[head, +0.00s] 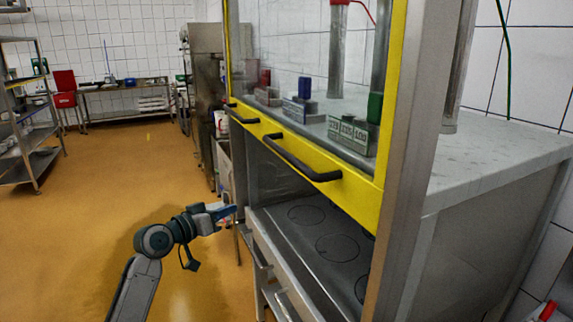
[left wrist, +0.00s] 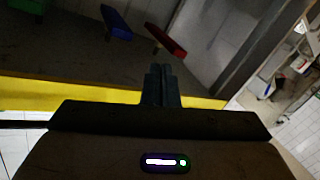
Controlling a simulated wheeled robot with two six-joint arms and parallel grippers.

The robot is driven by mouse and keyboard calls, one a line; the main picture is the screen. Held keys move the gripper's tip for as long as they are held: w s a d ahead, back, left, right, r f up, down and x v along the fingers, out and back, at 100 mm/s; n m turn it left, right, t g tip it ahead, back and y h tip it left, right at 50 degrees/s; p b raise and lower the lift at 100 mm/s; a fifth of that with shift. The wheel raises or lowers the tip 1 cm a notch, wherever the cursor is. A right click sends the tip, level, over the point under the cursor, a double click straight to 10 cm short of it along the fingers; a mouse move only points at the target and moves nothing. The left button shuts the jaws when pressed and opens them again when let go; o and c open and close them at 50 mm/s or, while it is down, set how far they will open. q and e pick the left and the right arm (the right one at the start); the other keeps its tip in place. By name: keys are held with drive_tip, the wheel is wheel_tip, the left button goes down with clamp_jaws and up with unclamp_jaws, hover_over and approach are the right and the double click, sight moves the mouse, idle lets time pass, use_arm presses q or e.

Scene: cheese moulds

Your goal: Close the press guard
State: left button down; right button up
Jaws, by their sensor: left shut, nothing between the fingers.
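The press guard is a clear panel in a yellow frame (head: 345,190), standing raised with an open gap under its lower bar. A long black handle (head: 303,161) is on that bar, and a second black handle (head: 241,114) is farther back. The press bed (head: 292,236), marked with circles, shows below the gap. My left gripper (head: 233,210) is shut and empty, left of the press and lower than the handles, apart from them. In the left wrist view its closed fingers (left wrist: 161,83) point up the picture, with the yellow bar (left wrist: 60,96) behind. My right gripper is not in view.
Blocks with red, blue and green parts (head: 352,133) stand behind the clear panel. A grey upright post (head: 420,160) is at the press's near corner. A metal shelf rack (head: 30,120) stands far left. The orange floor (head: 110,200) left of the press is clear.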

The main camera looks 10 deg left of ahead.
use_arm(q)
drive_tip(key=s+d+r+m+g+h, duration=0.1)
drive_tip(key=s+d+r+m+h, duration=0.15)
drive_tip(key=s+r, duration=0.4)
drive_tip(key=s+d+r+m+g+h, duration=0.2)
drive_tip(key=s+d+r+m, duration=0.15)
drive_tip(key=r, duration=0.55)
drive_tip(key=s+d+r+m+g+h, duration=0.1)
drive_tip(key=s+d+r+m+h, duration=0.25)
drive_tip(key=r, duration=0.45)
drive_tip(key=r+y+p, duration=0.1)
drive_tip(key=r+p, duration=0.1)
drive_tip(key=p, duration=0.5)
hover_over(282, 152)
drive_tip(key=s+d, duration=0.1)
drive_tip(key=s, duration=0.2)
drive_tip(key=shift+w+d+f+n, duration=0.2)
drive_tip(key=shift+f+n, duration=0.05)
drive_tip(key=shift+n, duration=0.1)
drive_tip(key=shift+t, duration=0.3)
drive_tip(key=f, duration=0.3)
drive_tip(key=a+f+p, duration=0.1)
drive_tip(key=shift+s+f, duration=0.25)
drive_tip(key=shift+s, duration=0.05)
